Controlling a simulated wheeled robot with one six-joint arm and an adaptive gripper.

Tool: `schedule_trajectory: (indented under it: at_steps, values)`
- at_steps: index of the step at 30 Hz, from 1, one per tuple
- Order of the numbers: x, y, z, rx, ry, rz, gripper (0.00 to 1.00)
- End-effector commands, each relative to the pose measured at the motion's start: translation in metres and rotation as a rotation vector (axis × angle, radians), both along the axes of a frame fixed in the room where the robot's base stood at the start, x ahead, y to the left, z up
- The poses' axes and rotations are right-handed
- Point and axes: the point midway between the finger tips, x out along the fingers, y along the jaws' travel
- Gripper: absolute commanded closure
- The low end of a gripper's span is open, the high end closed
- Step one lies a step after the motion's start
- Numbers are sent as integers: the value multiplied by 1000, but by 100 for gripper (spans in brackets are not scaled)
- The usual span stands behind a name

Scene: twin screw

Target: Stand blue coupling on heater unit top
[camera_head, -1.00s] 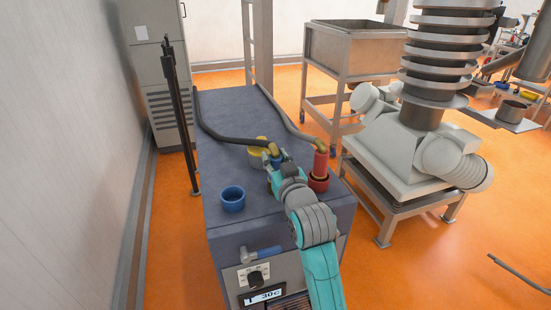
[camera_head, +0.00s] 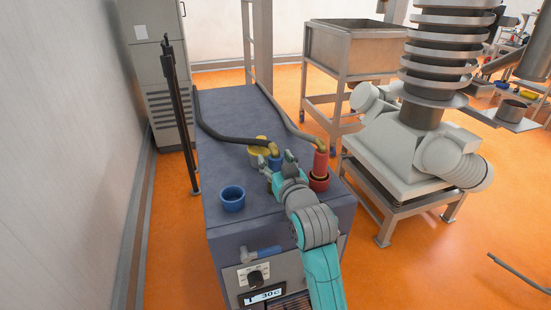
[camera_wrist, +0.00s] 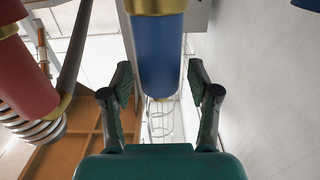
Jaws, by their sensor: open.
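The blue coupling (camera_head: 275,162) is upright on or just above the top of the heater unit (camera_head: 222,130), with a brass elbow and black hose at its upper end. My gripper (camera_head: 278,167) is open at the coupling, a finger spread to either side. In the wrist view the blue coupling (camera_wrist: 158,55) shows between and beyond the open fingers of my gripper (camera_wrist: 160,82), with a gap on both sides. Whether its lower end touches the top cannot be told.
A red coupling (camera_head: 319,163) with a hose stands in a red socket (camera_head: 318,184) just right of my gripper; it also shows in the wrist view (camera_wrist: 22,75). An empty blue socket (camera_head: 232,200) is at left.

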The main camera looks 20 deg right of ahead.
Motion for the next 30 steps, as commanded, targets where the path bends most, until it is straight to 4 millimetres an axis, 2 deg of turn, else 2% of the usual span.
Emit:
schedule_trajectory:
  at_steps: [9,15,21,30]
  values:
    - [-67,0,1,-1,-5,0,39]
    - [-99,0,3,-1,-8,0,39]
    - [-113,0,4,-1,-10,0,39]
    - [-115,0,2,-1,-9,0,39]
